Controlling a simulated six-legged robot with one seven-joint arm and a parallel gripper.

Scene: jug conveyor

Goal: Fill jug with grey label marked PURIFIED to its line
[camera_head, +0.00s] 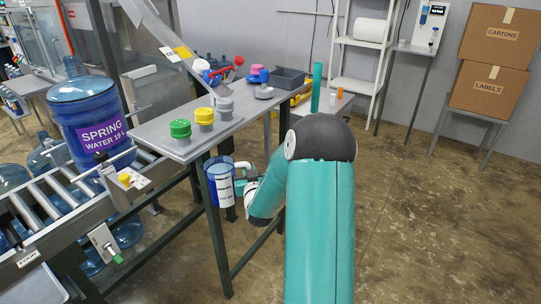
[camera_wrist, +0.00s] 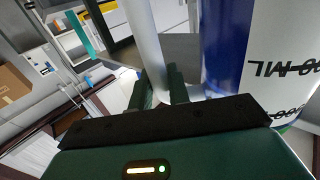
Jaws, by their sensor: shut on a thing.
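I see no grey label marked PURIFIED.
The steel table (camera_head: 180,143) holds a green cap (camera_head: 180,129), a yellow cap (camera_head: 204,116), a grey cap (camera_head: 224,104) and a dark tray (camera_head: 288,78). Several blue jugs lie below the conveyor. Boxes (camera_head: 490,88) stand back right. The floor at right is clear.

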